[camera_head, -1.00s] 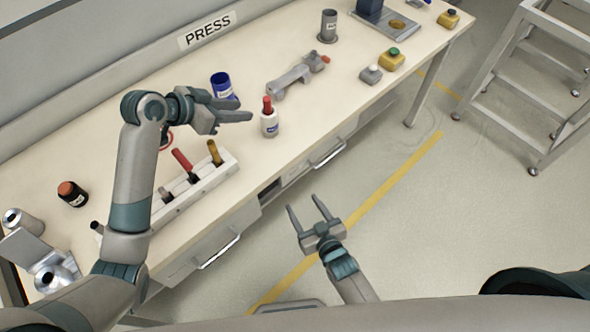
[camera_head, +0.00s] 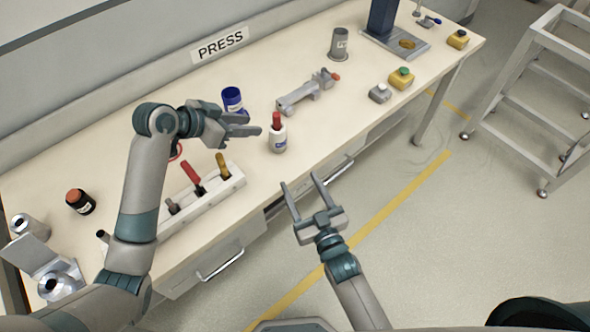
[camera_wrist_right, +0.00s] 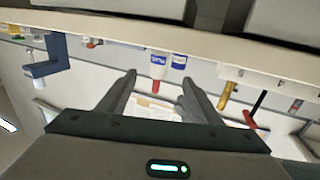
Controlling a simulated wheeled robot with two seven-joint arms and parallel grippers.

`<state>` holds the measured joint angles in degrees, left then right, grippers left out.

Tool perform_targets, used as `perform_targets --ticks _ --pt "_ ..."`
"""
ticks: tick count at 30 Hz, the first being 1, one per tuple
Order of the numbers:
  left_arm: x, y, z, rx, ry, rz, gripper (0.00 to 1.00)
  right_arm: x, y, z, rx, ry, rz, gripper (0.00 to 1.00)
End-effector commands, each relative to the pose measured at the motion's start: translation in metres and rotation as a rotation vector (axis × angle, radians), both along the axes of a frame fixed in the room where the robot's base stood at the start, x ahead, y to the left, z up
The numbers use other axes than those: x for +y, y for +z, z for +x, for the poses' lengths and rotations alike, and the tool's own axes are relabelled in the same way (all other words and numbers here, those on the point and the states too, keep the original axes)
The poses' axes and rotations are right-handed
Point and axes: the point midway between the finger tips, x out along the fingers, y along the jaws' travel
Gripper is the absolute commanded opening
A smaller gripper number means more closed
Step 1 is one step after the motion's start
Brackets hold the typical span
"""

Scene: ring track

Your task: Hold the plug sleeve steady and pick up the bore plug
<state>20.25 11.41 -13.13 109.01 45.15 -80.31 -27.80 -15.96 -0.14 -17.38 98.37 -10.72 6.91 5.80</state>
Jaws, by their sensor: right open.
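A white labelled sleeve (camera_head: 277,143) stands upright near the table's front edge, with a red-topped plug (camera_head: 276,120) sticking up from it. I take these for the plug sleeve and bore plug. They also show upside down in the right wrist view as a white sleeve (camera_wrist_right: 158,66) and a red plug end (camera_wrist_right: 155,85). My left gripper (camera_head: 254,124) is just left of the sleeve, fingers apart and pointing at it, seemingly not touching. My right gripper (camera_head: 300,180) is open and empty, in front of the table edge, below and right of the sleeve.
A blue cup (camera_head: 232,99) stands behind my left gripper. A white rack (camera_head: 205,203) with red and yellow handled tools lies left of the sleeve. A grey metal tool (camera_head: 306,92) lies behind right. A dark jar (camera_head: 80,201) stands at left.

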Motion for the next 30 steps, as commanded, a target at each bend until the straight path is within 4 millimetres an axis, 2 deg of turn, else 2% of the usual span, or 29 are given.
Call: perform_targets --ticks 5,11,30 --pt "0.0 0.0 0.0 0.0 0.0 0.0 0.31 0.003 0.0 0.009 0.0 0.0 0.0 0.59" --pt "0.0 0.0 0.0 0.0 0.0 0.0 0.31 0.01 0.001 0.032 -0.002 0.0 0.001 0.59" --pt "0.0 0.0 0.0 0.0 0.0 0.0 0.31 0.042 0.0 0.13 0.0 -0.001 0.0 0.59"
